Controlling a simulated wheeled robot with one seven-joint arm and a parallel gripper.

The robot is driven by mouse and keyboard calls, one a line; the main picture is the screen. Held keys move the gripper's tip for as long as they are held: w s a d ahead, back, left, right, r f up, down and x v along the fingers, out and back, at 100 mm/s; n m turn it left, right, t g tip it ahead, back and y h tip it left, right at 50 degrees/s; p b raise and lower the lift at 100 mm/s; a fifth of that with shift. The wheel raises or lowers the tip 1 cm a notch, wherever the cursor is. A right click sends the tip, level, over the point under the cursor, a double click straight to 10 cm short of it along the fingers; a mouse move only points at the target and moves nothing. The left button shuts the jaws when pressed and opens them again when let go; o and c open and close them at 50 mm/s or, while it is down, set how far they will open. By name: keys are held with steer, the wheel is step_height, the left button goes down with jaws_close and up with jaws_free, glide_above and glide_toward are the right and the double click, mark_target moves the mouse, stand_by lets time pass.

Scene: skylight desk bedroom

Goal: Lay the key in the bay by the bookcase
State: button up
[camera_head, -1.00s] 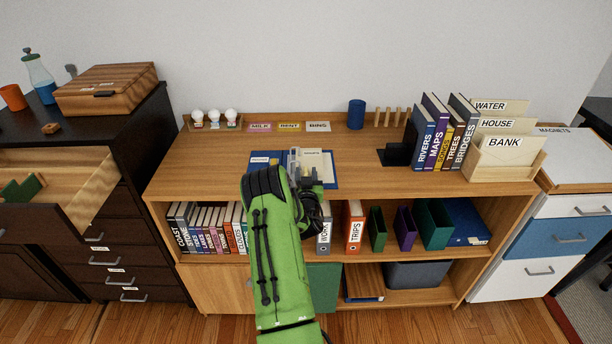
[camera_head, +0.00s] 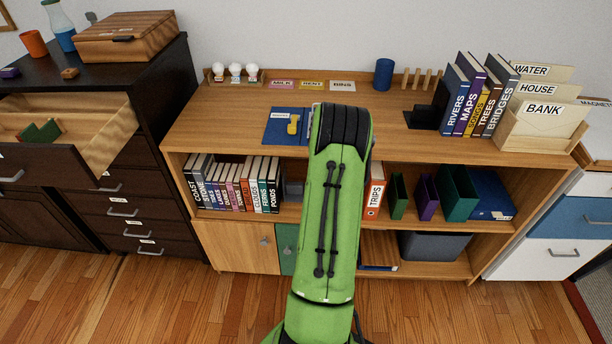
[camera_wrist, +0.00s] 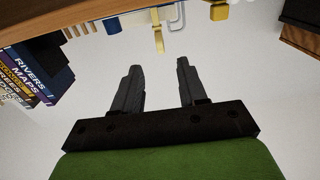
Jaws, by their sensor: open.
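A small yellow piece (camera_head: 293,125) sits on the blue tray (camera_head: 275,133) on top of the bookcase (camera_head: 225,115); it may be the key, but its shape is too small to be sure. A white label lies on the tray's back left part. My green arm hides the tray's right side. My gripper (camera_wrist: 158,64) is open with nothing between its fingers in the wrist view. It is hidden behind my arm in the head view. A yellow piece (camera_wrist: 158,36) shows beyond the fingertips in the wrist view; I cannot tell whether it is the same one.
Upright books (camera_head: 464,95) and a letter holder (camera_head: 540,130) stand on the right of the top. A blue cup (camera_head: 383,75) and wooden pegs (camera_head: 420,79) stand at the back. A dark dresser with an open drawer (camera_head: 65,115) is at left.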

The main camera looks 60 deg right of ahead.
steer(key=w+a+r+n+y, duration=0.2)
steer(key=w+a+r, duration=0.2)
steer(key=a, duration=0.2)
steer(key=w+a+r+n+t+y, duration=0.1)
steer(key=w+a+r+y, duration=0.2)
steer(key=w+a, duration=0.25)
steer(key=w+a+r+n+y, duration=0.2)
steer(key=w+a+r, duration=0.15)
steer(key=a, duration=0.35)
steer(key=s+a+r+n+y, duration=0.1)
steer(key=s+a+n+y, duration=0.1)
steer(key=a, duration=0.8)
steer(key=s+a+r+n+g+y, duration=0.1)
steer(key=s+a+y, duration=0.3)
steer(key=a, duration=0.6)
steer(key=shift+s+a+r+n+y, duration=0.35)
steer(key=shift+s+r+n, duration=0.4)
steer(key=shift+s, duration=0.4)
steer(key=s+a+n, duration=0.1)
steer(key=s+a, duration=0.1)
steer(key=s, duration=0.1)
steer(key=s+a+n+g+y, duration=0.1)
steer(key=s+a, duration=0.1)
steer(key=s, duration=0.1)
steer(key=s+a+n+g+y, duration=0.1)
steer(key=s, duration=0.2)
steer(key=shift+s+a+f, duration=0.3)
steer(key=shift+a+f, duration=0.05)
steer(key=shift+a, duration=0.05)
steer(key=shift+g, duration=0.3)
